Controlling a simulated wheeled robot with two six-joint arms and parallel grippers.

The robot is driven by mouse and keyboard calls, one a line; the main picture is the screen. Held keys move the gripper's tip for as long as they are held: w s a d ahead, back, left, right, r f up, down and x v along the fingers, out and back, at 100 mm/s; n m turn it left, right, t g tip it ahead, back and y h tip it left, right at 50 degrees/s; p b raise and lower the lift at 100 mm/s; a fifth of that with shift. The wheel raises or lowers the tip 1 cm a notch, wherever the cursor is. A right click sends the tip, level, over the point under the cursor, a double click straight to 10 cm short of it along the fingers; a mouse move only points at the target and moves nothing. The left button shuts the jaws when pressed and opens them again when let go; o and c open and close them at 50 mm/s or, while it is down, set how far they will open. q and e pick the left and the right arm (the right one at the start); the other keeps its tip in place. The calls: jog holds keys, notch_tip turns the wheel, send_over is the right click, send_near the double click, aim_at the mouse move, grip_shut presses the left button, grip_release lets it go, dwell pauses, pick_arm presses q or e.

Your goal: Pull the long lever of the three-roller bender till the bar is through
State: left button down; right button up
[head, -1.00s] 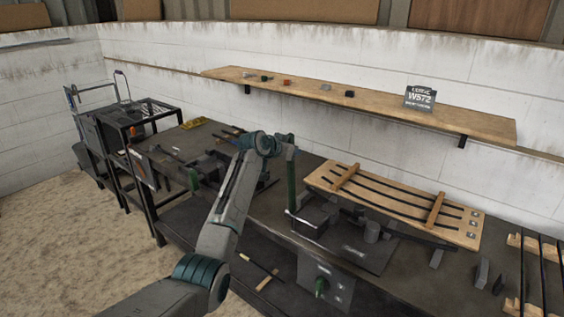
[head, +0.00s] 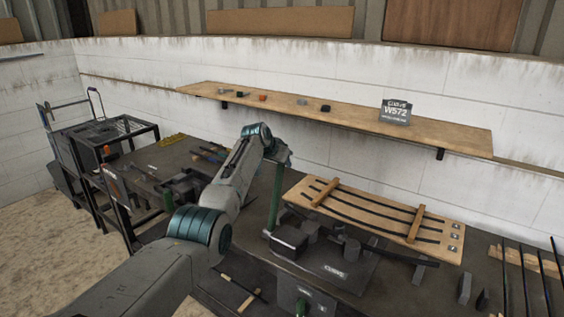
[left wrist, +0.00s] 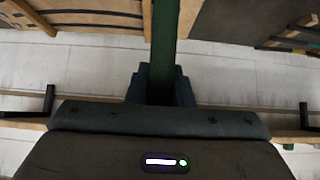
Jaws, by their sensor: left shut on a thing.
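The long green lever (head: 275,198) rises from the left side of the three-roller bender (head: 290,240) on the bench, leaning slightly right at its top. My left gripper (head: 280,153) is at the lever's upper end. In the left wrist view the jaws of my left gripper (left wrist: 160,85) are shut around the green lever (left wrist: 164,45). A dark bar (head: 395,256) sticks out to the right from the bender's rollers. My arm and the steep view hide how far the bar is between the rollers. My right gripper is out of view.
A wooden board with curved dark strips (head: 375,213) lies behind the bender. A wall shelf (head: 250,97) holds small blocks and a W572 sign (head: 395,112). Dark rods on wooden rests (head: 525,265) stand at right. A black frame (head: 110,160) stands at left.

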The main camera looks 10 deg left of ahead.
pick_arm(q)
jog(key=shift+r, duration=0.1)
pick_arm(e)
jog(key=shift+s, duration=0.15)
pick_arm(q)
jog(key=c, duration=1.4)
grip_release()
jog(key=shift+w, duration=0.1)
jog(key=shift+o, duration=0.6)
jog(key=shift+w+d+f, duration=0.1)
jog(key=shift+w+f, duration=0.05)
jog(key=shift+f, duration=0.05)
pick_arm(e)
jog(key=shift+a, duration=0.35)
pick_arm(q)
jog(key=shift+b+v, duration=0.35)
jog(key=shift+v, duration=0.8)
jog(key=b+v, duration=0.3)
jog(key=v, duration=0.5)
jog(key=shift+s+r, duration=0.15)
jog(key=shift+s, duration=0.05)
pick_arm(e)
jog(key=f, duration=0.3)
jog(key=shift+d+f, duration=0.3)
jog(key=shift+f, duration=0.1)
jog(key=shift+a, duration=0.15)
